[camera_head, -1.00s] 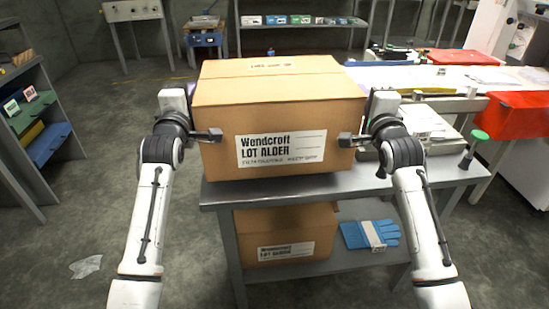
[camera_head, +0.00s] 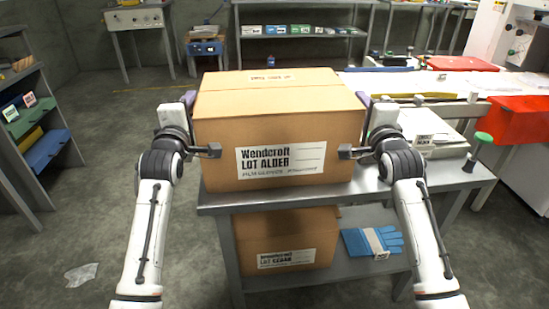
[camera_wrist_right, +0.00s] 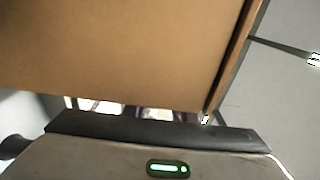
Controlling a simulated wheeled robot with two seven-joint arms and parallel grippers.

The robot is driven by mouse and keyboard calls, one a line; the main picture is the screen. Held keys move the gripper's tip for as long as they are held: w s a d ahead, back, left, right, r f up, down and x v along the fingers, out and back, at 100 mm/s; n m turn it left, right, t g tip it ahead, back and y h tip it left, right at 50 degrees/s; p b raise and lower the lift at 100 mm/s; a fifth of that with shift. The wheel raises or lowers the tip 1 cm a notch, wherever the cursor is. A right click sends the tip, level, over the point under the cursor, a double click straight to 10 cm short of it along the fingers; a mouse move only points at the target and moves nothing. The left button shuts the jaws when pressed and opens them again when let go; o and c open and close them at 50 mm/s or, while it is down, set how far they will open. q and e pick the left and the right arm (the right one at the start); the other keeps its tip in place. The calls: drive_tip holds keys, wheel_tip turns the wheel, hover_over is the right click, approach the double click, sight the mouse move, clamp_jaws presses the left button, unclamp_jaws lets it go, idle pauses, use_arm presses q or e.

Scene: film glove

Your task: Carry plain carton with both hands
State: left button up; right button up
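The plain carton (camera_head: 275,115) is a large brown box with a white label reading "LOT ALDER" on its front. It is upright over the grey table (camera_head: 400,192); whether its base touches the top is hard to tell. My left gripper (camera_head: 189,103) is against or very near its left side, and my right gripper (camera_head: 365,102) is likewise at its right side. In the right wrist view the carton's brown wall (camera_wrist_right: 120,50) fills the upper part, close beyond the gripper's dark edge.
Another carton (camera_head: 285,240) and a blue glove (camera_head: 372,241) lie on the table's lower shelf. A stand with a green knob (camera_head: 483,137) and papers are right of the carton. A left rack (camera_head: 38,140) and a white workbench (camera_head: 430,82) stand nearby. Floor is open at left.

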use_arm(q)
drive_tip(key=s, duration=0.6)
drive_tip(key=shift+s+d, duration=0.15)
drive_tip(key=shift+s, duration=0.1)
use_arm(e)
drive_tip(key=s, duration=1.2)
drive_tip(key=shift+d, duration=0.35)
